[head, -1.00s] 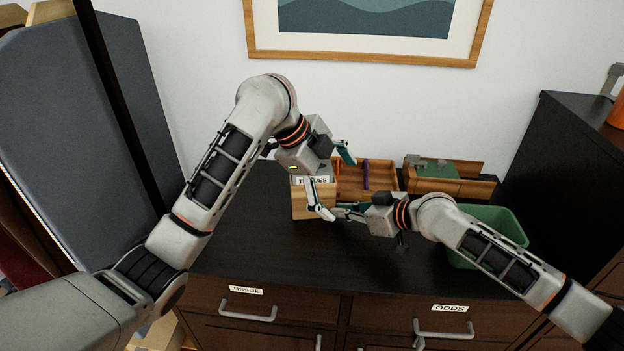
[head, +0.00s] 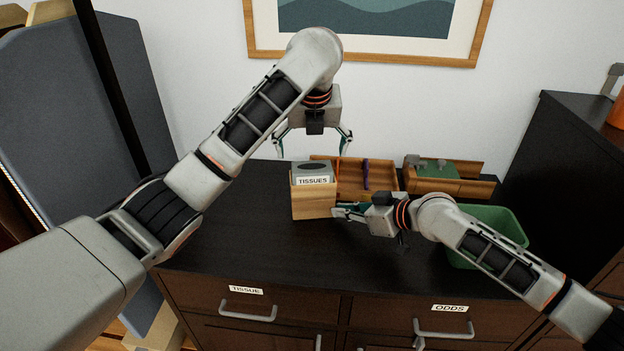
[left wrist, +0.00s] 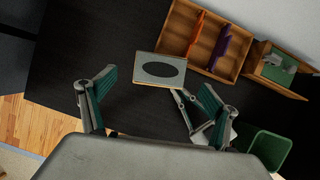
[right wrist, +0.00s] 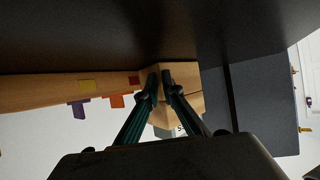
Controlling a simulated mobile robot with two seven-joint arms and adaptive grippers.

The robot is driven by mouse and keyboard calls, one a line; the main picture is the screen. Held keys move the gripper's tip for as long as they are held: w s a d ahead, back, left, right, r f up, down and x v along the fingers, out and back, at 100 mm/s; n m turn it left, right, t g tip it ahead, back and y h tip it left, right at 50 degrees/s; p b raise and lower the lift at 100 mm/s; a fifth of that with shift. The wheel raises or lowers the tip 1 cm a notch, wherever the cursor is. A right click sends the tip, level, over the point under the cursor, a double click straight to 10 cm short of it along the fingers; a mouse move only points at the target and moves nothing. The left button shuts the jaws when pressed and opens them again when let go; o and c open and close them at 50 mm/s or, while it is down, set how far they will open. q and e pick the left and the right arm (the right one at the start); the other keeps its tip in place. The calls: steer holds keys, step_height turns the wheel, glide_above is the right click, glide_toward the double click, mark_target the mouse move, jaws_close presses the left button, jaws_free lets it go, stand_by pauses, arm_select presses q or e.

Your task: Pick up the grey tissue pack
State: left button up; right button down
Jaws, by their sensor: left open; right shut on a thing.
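My right gripper (head: 338,211) is at the box's lower right side. In the right wrist view (right wrist: 160,74) its fingertips are close together on the wooden box (right wrist: 185,72).
A wooden divided tray (head: 381,193) with a purple item (head: 366,174) stands right of the box. A green bin (head: 511,224) stands at right. The dresser top (head: 260,235) is clear in front.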

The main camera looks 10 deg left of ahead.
mark_target(312, 168)
arm_select(q)
steer(key=shift+s+x, duration=0.15)
steer(key=shift+x, duration=1.7)
steer(key=shift+s+x, duration=0.2)
steer(key=shift+x, duration=1.6)
steer(key=shift+d+f, duration=0.1)
steer(key=shift+f, duration=0.05)
steer(key=c, duration=1)
